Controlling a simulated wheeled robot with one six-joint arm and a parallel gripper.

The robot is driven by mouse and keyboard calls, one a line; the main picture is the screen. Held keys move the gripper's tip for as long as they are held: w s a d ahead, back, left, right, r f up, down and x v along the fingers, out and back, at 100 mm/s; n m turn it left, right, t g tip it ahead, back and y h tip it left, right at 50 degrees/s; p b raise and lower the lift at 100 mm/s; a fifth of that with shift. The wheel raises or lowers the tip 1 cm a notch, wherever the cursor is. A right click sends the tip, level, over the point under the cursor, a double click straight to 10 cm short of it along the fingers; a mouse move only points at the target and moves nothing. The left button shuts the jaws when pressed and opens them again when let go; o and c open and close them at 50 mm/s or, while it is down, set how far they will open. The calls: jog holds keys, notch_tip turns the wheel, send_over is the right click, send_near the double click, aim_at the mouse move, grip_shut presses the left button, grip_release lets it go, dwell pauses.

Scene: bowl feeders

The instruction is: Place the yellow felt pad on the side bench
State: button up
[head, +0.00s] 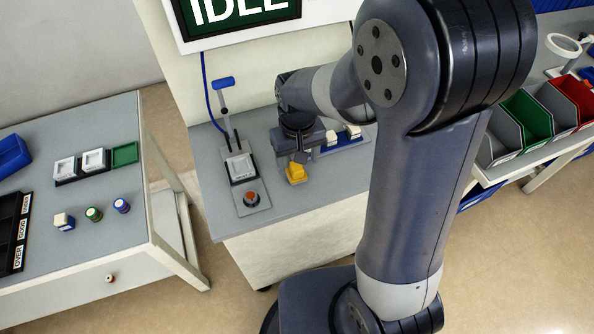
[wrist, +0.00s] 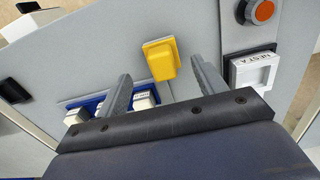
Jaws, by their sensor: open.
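A yellow block-like piece with a thin flange, which I take for the yellow felt pad (head: 295,174), is at the front of the grey-topped cabinet (head: 230,222). In the wrist view the yellow piece (wrist: 161,60) appears between and just beyond the two fingertips. My gripper (head: 297,158) is right above or behind it, with its jaws apart; the wrist view shows the open fingers (wrist: 160,68) with nothing pinched. I cannot tell how high the fingertips are above the top. A grey bench (head: 110,205) stands at the left; I cannot tell whether it is the side bench.
On the cabinet, a blue-handled lever press (head: 240,168) with a white nest and an orange button (head: 251,198) stands left of my gripper. A blue tray (head: 345,143) with white pieces is behind. The left bench holds small caps, white frames and a black sorting tray (head: 12,232).

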aim_at(296, 165)
jog(key=f, duration=0.4)
jog(key=shift+a+f, duration=0.2)
jog(key=shift+f, duration=0.05)
jog(key=c, duration=1.2)
jog(key=shift+o, duration=0.2)
jog(key=shift+r, duration=0.1)
